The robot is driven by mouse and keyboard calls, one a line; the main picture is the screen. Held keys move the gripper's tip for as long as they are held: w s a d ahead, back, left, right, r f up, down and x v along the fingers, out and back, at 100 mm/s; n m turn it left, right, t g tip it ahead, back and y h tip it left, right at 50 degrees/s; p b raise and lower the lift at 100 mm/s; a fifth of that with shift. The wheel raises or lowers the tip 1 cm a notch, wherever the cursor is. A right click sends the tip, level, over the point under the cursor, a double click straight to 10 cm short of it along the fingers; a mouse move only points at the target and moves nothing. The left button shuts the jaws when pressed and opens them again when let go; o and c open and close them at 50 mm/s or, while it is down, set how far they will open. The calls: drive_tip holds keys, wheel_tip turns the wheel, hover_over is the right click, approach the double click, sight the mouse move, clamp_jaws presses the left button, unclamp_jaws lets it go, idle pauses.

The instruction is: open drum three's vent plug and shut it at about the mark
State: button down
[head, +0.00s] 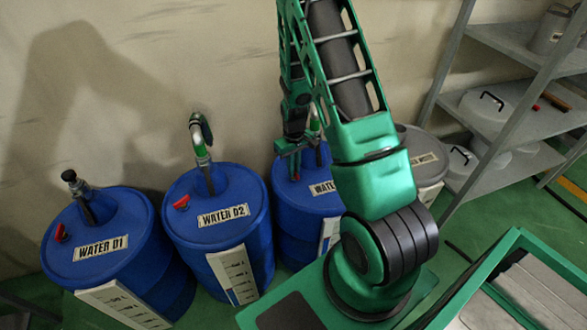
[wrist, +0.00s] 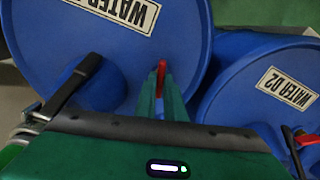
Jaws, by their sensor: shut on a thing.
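Drum three (head: 283,208) is the third blue drum from the left, partly behind my arm; its label reads only "WATER" in what shows. In the wrist view the drum (wrist: 185,45) fills the upper left, with its label upside down and cut off. Its red vent plug (wrist: 161,68) stands on the lid. My gripper (wrist: 162,85) is shut on the plug, its green fingers coming down over it. In the head view my gripper (head: 295,170) is at the plug on the lid. The white scale strip (head: 328,236) on the drum's side is mostly hidden, and its level and mark cannot be read.
Drum D2 (head: 254,200) and drum D1 (head: 135,230) stand to the left, each with a red plug and a pipe fitting. A grey drum (head: 425,150) stands right of drum three. Metal shelves (head: 515,120) are at the right. A green-rimmed crate (head: 515,238) is at front right.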

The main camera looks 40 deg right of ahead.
drive_tip(key=shift+m, duration=1.6)
drive_tip(key=c, duration=1.8)
unclamp_jaws()
drive_tip(key=shift+c, duration=0.2)
wheel_tip(320, 180, up, 11)
drive_tip(key=shift+f, duration=0.15)
